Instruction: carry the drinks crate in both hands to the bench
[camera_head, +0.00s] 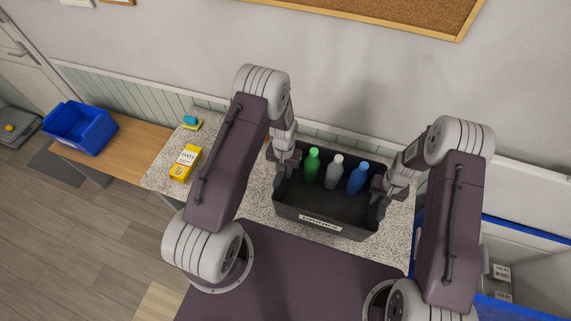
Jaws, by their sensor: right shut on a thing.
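The dark drinks crate (320,223) has a white label on its near wall and is at or just above the speckled worktop, seemingly level. Inside stand a green bottle (312,165), a white-grey bottle (334,172) and a blue bottle (357,179), along the far side. My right gripper (378,190) is shut on the crate's right end wall. My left gripper (283,168) is at the left end wall; its fingertips are too small and covered to tell whether they are closed. I cannot tell whether the crate's base touches the worktop.
Further left a blue bin (79,127) stands on a wooden bench (133,150). A blue-edged container (520,235) is at the right. A wall rises behind.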

